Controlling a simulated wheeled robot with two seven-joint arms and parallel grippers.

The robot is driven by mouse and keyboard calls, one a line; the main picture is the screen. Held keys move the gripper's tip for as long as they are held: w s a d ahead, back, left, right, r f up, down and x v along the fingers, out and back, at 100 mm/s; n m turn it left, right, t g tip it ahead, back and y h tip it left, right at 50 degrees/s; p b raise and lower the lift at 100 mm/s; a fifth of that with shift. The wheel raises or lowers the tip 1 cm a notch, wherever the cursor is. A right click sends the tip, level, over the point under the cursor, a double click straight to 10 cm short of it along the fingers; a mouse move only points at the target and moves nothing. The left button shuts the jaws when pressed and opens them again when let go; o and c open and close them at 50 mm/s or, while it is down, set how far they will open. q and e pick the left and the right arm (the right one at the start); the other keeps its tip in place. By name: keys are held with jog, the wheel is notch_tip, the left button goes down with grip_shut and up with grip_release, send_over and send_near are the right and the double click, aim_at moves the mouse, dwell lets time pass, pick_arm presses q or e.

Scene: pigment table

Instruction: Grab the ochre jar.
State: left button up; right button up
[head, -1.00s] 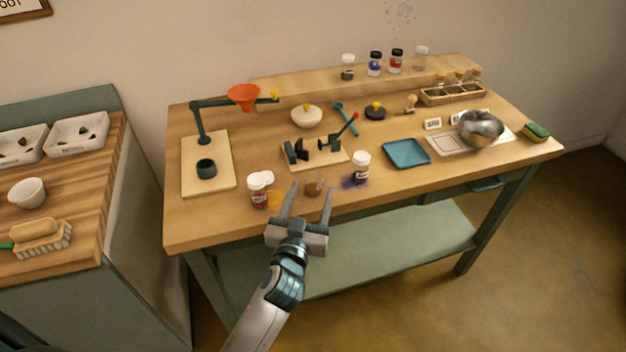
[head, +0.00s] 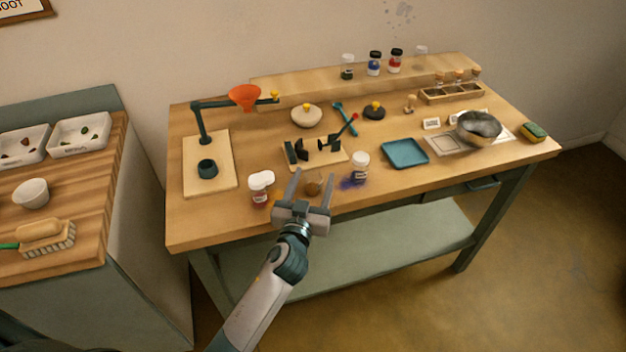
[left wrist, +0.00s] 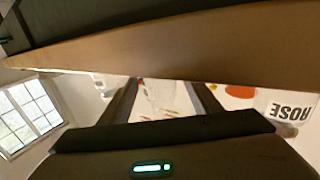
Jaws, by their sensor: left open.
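The ochre jar (head: 314,187) is a small jar with brown-ochre content near the table's front edge, between a red-filled jar and a blue one. My left gripper (head: 313,175) is open in front of it, its two fingers pointing toward the back of the table. In the head view the jar shows between the fingers, one on each side; they do not grip it. In the left wrist view the open fingers (left wrist: 168,84) show with a pale blurred area between them, and I cannot make out the ochre jar there. My right gripper is out of view.
The red-filled jar (head: 260,190) stands close left, labelled ROSE in the left wrist view (left wrist: 290,108). The blue jar (head: 360,168) stands close right, with blue powder beside it. A small stand (head: 316,158) is behind, and a blue tray (head: 405,152) lies right.

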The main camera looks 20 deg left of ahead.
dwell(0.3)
pick_arm(q)
jog(key=c, duration=1.2)
jog(key=shift+r, duration=0.1)
